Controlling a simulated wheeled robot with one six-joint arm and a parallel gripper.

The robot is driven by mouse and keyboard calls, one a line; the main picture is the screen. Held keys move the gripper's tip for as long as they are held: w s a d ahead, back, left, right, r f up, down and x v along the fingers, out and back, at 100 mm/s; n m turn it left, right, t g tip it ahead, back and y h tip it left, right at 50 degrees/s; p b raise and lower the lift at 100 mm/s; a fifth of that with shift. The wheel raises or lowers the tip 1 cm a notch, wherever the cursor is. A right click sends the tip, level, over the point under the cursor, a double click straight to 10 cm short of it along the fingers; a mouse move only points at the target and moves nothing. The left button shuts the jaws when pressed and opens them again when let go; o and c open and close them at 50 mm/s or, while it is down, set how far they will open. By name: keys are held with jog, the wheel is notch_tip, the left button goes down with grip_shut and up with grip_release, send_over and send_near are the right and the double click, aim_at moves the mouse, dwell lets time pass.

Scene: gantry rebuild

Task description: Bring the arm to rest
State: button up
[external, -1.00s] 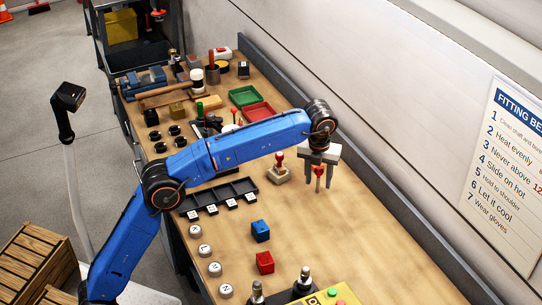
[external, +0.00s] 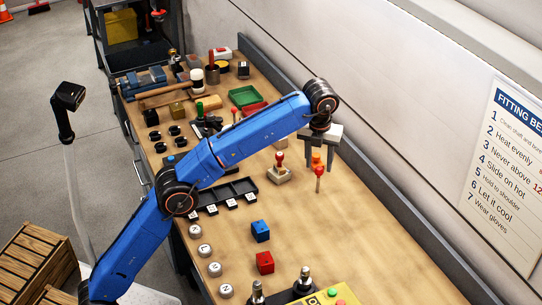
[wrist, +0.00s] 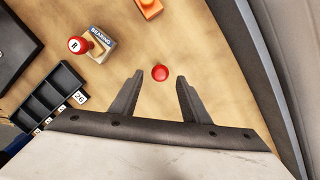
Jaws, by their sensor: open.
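My blue arm (external: 240,140) reaches over the wooden bench (external: 370,250) from the lower left. My gripper (external: 320,168) is open, with its fingers pointing down near the wall side of the bench. In the wrist view the gripper (wrist: 157,97) shows two dark fingers spread apart with nothing held between them. A red ball-topped pin (external: 319,172) stands just by the fingertips. Its red ball (wrist: 159,73) shows a little beyond the fingertips in the wrist view, apart from both fingers.
A bearing block with a red knob (external: 279,172) stands left of the gripper. An orange block (external: 317,158) sits behind it. A black compartment tray (external: 228,193), a blue block (external: 260,231) and a red block (external: 265,262) lie nearer.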

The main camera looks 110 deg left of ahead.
jog(key=shift+r, duration=0.1)
jog(key=s+d+n+t, duration=0.1)
jog(key=s+d+n, duration=0.2)
jog(key=s+d, duration=0.5)
jog(key=s+d+n, duration=0.3)
jog(key=d, duration=1)
jog(key=s+d+n+t, duration=0.1)
jog(key=s+d+n, duration=0.2)
jog(key=s+d, duration=0.5)
jog(key=s+d+f+n+t, duration=0.1)
jog(key=s+d+f+n, duration=0.3)
jog(key=s+d+f, duration=0.6)
jog(key=s+d+f+n+t+h, duration=0.1)
jog(key=s+d+f+n, duration=0.4)
jog(key=s+d+f, duration=0.5)
notch_tip(320, 180, down, 8)
jog(key=shift+s+d+r+t, duration=0.1)
jog(key=shift+s+d+t, duration=0.25)
jog(key=shift+s, duration=0.7)
